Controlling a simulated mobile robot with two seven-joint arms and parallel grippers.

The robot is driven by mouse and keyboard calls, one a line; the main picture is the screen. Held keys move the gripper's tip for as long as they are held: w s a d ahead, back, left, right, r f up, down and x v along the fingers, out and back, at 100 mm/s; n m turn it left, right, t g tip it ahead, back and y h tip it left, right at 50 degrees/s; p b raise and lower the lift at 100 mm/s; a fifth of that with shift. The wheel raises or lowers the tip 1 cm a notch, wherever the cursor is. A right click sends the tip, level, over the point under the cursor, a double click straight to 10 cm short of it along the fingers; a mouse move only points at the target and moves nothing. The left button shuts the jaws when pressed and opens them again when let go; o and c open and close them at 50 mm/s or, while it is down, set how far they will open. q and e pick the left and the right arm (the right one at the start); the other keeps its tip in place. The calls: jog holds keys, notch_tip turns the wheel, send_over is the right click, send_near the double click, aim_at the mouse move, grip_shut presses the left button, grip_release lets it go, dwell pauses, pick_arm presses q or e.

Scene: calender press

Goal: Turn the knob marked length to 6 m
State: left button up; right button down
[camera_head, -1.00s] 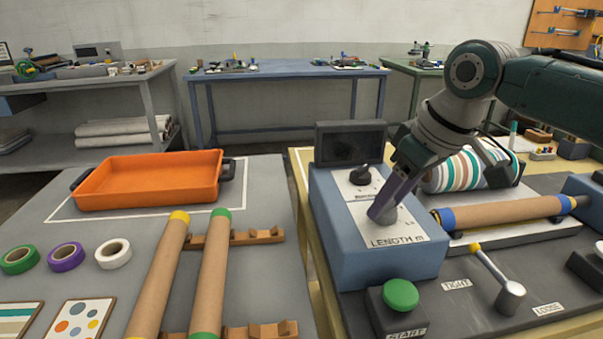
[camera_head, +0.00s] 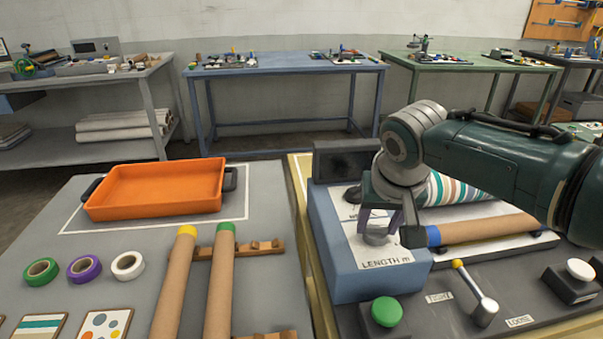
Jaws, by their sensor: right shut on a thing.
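The length knob (camera_head: 376,236) is a grey round knob on the sloped white panel of the blue control box (camera_head: 340,262), above the print "LENGTH m". My right gripper (camera_head: 379,222) comes down on it from above, its fingers shut around the knob. The fingers and wrist hide most of the knob, its pointer and the scale, so I cannot read its setting. A second, dark knob (camera_head: 353,194) farther back on the panel is partly hidden by my gripper. My left gripper is out of view.
A green START button (camera_head: 386,311) and a lever with a yellow tip (camera_head: 475,293) stand in front of the box. A cardboard tube (camera_head: 485,229) lies to the right. The left table holds an orange tray (camera_head: 157,190), two tubes and tape rolls.

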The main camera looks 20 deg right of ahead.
jog(key=shift+a+m+g+h, duration=0.1)
jog(key=shift+m+g+h, duration=0.25)
jog(key=shift+m, duration=1.05)
jog(key=shift+w, duration=0.1)
jog(key=shift+m+h, duration=0.25)
jog(key=shift+m, duration=0.15)
jog(key=shift+c, duration=1.6)
grip_release()
jog(key=p+v, duration=0.4)
jog(key=v, duration=0.6)
